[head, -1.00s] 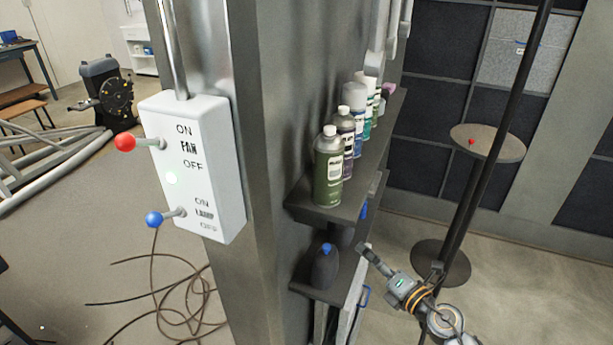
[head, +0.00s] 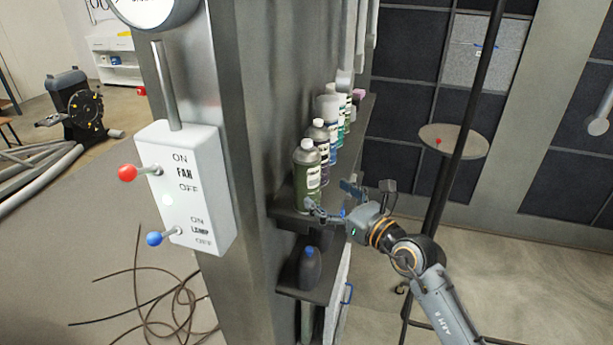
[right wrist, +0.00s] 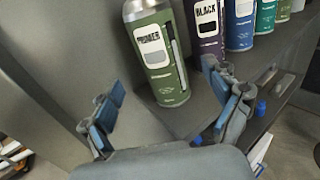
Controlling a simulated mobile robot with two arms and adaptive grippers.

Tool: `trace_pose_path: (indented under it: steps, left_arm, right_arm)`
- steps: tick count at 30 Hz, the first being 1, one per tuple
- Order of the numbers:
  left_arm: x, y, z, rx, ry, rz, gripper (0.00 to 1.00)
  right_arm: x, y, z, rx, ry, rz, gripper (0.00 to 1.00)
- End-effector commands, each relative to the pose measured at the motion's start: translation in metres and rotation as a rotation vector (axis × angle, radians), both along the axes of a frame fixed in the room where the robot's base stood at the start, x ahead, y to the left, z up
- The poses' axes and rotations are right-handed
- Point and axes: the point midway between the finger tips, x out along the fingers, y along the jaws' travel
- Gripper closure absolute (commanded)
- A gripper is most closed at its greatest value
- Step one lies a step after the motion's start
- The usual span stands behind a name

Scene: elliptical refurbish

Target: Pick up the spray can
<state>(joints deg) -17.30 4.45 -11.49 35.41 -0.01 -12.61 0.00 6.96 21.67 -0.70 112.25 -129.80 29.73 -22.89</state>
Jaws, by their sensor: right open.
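Several spray cans stand upright in a row on the upper dark shelf (head: 288,208). The nearest is a green can (head: 307,178) with a grey top. It also shows in the right wrist view (right wrist: 158,55), its label partly readable, ahead of and between the fingers. Behind it is a purple can (head: 319,138) labelled BLACK in the right wrist view (right wrist: 207,28), then blue and green ones. My right gripper (head: 330,200) is open and empty at the shelf's edge, close to the green can; contact is not visible. My left gripper is not in view.
A metal column with a white switch box (head: 187,190) stands left of the shelf. A dark bottle with a blue cap (head: 309,268) is on the lower shelf (head: 312,293). A round table (head: 455,140) and a thin pole stand at the right.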

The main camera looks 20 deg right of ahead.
Motion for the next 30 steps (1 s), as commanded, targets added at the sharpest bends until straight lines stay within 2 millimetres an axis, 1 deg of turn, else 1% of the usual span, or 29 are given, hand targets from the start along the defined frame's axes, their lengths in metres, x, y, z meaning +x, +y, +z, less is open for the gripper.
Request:
trace_pose_path:
  steps: [1, 3, 11, 18, 22, 28, 29, 30]
  left_arm:
    - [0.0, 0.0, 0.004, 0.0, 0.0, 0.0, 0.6]
    - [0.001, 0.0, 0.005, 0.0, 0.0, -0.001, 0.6]
    - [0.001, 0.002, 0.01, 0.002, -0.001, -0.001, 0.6]
    - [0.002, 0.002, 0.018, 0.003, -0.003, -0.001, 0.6]
    - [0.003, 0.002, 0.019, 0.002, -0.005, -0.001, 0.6]
    - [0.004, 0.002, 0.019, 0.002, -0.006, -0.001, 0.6]
    - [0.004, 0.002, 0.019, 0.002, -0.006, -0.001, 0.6]
    - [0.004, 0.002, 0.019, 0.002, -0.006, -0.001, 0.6]
  right_arm:
    - [0.009, 0.003, 0.002, 0.002, 0.0, 0.001, 0.12]
    - [0.017, 0.007, 0.002, 0.004, -0.001, 0.0, 0.12]
    - [0.034, 0.014, -0.002, 0.001, 0.002, 0.001, 0.12]
    - [0.066, 0.024, -0.007, 0.003, 0.0, 0.0, 0.12]
    - [0.073, 0.028, -0.008, 0.002, 0.0, 0.001, 0.12]
    - [0.074, 0.028, -0.009, 0.003, 0.0, 0.0, 0.12]
    - [0.074, 0.028, -0.009, 0.003, 0.0, 0.001, 0.14]
    - [0.074, 0.028, -0.009, 0.003, 0.0, 0.001, 0.22]
